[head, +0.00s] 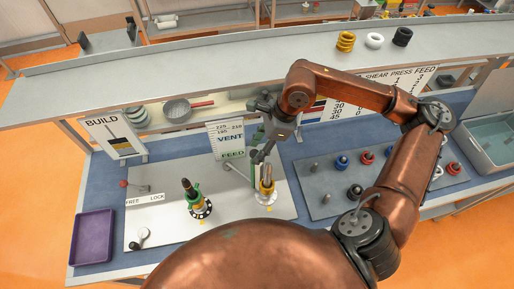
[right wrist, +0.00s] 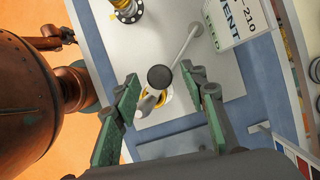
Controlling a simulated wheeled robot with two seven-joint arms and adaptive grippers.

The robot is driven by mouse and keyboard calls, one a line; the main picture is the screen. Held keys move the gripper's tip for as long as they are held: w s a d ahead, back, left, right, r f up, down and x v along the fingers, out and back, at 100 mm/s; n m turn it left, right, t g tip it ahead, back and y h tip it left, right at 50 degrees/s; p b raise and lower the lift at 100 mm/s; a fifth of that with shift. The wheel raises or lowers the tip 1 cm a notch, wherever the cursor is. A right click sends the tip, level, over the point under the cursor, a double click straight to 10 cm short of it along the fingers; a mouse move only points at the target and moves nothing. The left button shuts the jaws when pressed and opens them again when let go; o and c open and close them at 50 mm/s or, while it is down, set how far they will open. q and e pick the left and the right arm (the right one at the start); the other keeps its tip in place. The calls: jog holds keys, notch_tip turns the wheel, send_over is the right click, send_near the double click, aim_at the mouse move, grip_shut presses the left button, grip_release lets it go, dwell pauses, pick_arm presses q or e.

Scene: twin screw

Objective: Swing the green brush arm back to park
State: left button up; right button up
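My right gripper (head: 262,156) is above the right post, which has a yellow collar (head: 267,188), on the pale plate. In the right wrist view the right gripper (right wrist: 160,95) is open, its green-padded fingers apart. A round black knob (right wrist: 160,77) shows between them, not touched by either finger as far as I can see. A thin pale rod (right wrist: 186,45) runs from beside the sign to the knob. In the head view a slim green-tinted arm (head: 236,169) leans below the VENT/FEED sign (head: 228,140), partly hidden by the gripper. My left gripper is in neither view.
The left post with a green collar (head: 194,194) stands on the same plate. A grey board (head: 325,205) with several coloured rings is at the right. A raised shelf (head: 200,68) runs behind.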

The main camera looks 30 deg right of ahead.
jog(key=shift+a+f, duration=0.15)
jog(key=shift+f, duration=0.05)
jog(key=shift+c, duration=0.2)
grip_shut()
dwell(0.4)
